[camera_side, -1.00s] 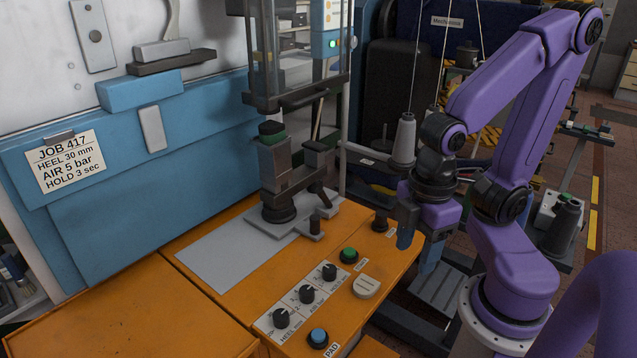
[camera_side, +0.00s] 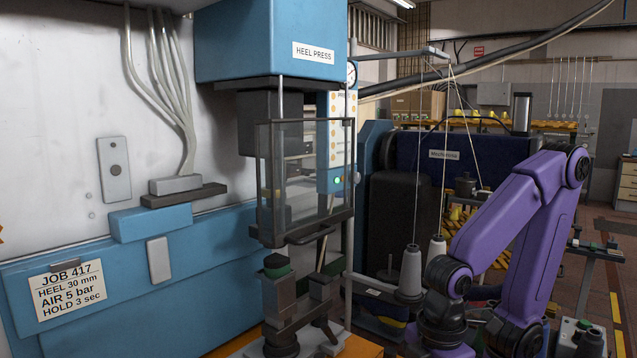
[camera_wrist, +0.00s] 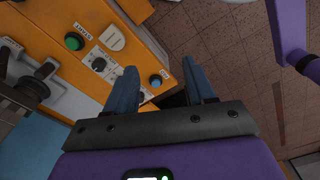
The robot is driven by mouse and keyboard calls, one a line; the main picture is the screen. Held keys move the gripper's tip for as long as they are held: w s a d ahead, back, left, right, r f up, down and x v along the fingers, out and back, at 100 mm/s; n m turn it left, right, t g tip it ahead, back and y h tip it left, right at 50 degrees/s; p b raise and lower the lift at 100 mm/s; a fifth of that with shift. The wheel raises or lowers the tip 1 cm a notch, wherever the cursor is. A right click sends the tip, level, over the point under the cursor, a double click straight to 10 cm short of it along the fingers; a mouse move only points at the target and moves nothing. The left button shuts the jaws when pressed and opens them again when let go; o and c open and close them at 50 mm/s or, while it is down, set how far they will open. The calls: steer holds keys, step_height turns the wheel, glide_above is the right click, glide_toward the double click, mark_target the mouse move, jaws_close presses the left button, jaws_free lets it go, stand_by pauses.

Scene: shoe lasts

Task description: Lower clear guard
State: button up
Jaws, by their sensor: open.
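The clear guard (camera_side: 330,170) is a see-through box with a dark frame on the heel press in the side view. A dark handle (camera_side: 303,237) runs along its bottom edge. The guard is up, with its lower edge above the green-topped post (camera_side: 278,266). My gripper (camera_wrist: 163,85) is open and empty in the wrist view, its blue fingers spread over the orange panel's edge. It is apart from the guard. In the side view the fingers are below the frame, and only my arm shows, right of the press.
In the wrist view a green button (camera_wrist: 74,41), a white button (camera_wrist: 112,38), dark knobs (camera_wrist: 98,65) and a blue button (camera_wrist: 155,80) sit on the orange panel (camera_wrist: 60,70). A thread cone (camera_side: 410,275) stands between the press and my arm in the side view.

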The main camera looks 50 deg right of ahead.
steer(key=c, duration=0.5)
steer(key=shift+w+a+r, duration=0.25)
steer(key=shift+w+r, duration=0.1)
steer(key=shift+w, duration=0.05)
jaws_close()
steer(key=w+r+m+t+y, duration=0.2)
steer(key=w+r+m, duration=0.5)
steer(key=w+r, duration=0.75)
steer(key=w+d+r+m+t, duration=0.2)
steer(key=w+d+r+m, duration=0.1)
steer(key=d+r, duration=0.55)
steer(key=w+d+r+m+t, duration=0.2)
steer(key=w+d+r+m, duration=0.2)
steer(key=d+r, duration=0.4)
steer(key=shift+h, duration=0.4)
steer(key=x, duration=0.3)
steer(key=a+x, duration=0.1)
steer(key=x, duration=0.6)
steer(key=shift+s+a+f, duration=0.2)
steer(key=shift+a+f, duration=0.05)
steer(key=shift+f, duration=0.2)
steer(key=shift+s+a+f, duration=0.15)
steer(key=shift+f, duration=0.55)
